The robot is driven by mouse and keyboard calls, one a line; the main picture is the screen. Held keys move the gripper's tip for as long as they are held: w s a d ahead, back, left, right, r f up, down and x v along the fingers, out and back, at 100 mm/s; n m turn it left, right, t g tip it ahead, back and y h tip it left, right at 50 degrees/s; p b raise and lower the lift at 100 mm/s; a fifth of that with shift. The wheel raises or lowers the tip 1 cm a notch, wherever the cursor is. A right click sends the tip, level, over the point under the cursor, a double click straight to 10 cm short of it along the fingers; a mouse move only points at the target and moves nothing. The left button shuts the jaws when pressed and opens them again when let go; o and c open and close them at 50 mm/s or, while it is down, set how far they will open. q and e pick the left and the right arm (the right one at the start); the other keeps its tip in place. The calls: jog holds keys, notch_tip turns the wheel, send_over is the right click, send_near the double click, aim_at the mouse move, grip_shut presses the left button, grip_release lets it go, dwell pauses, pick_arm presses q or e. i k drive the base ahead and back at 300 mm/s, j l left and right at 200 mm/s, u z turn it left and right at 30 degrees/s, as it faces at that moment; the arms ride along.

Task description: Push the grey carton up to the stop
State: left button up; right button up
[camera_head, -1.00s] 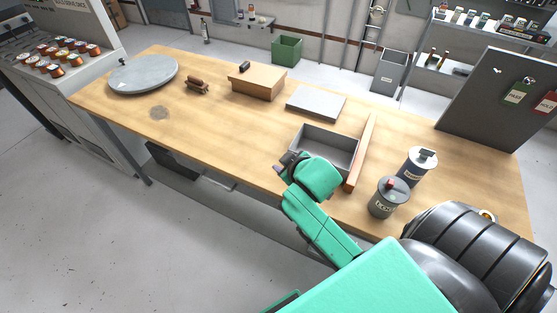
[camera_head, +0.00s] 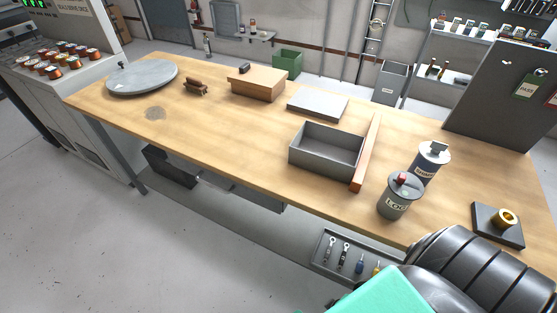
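The grey carton (camera_head: 322,158) is an open, empty box on the wooden bench (camera_head: 230,148), near its front edge. A reddish-brown wooden bar (camera_head: 363,168), which looks like the stop, lies along the carton's right side. The carton's right wall is right beside the bar; I cannot tell for sure whether they touch along the full length. Neither gripper is in view. Only a green and black part of my arm shows at the bottom right, clear of the carton.
A flat grey slab (camera_head: 318,106) and a brown box (camera_head: 257,84) stand behind the carton. A round grey disc (camera_head: 142,77) lies far left. Bench left of the carton is mostly clear.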

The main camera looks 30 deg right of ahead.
aim_at(333, 153)
jog(key=z, duration=0.85)
jog(key=i+j+z, duration=0.1)
jog(key=j+z, duration=0.3)
jog(key=i+j+z, duration=0.1)
jog(key=j+z, duration=1.05)
jog(key=k+j, duration=0.1)
jog(key=j, duration=0.35)
jog(key=k+j, duration=0.1)
jog(key=j, duration=0.3)
jog(key=j+z, duration=0.1)
jog(key=j, duration=0.35)
jog(key=k+j, duration=0.2)
jog(key=j, duration=0.2)
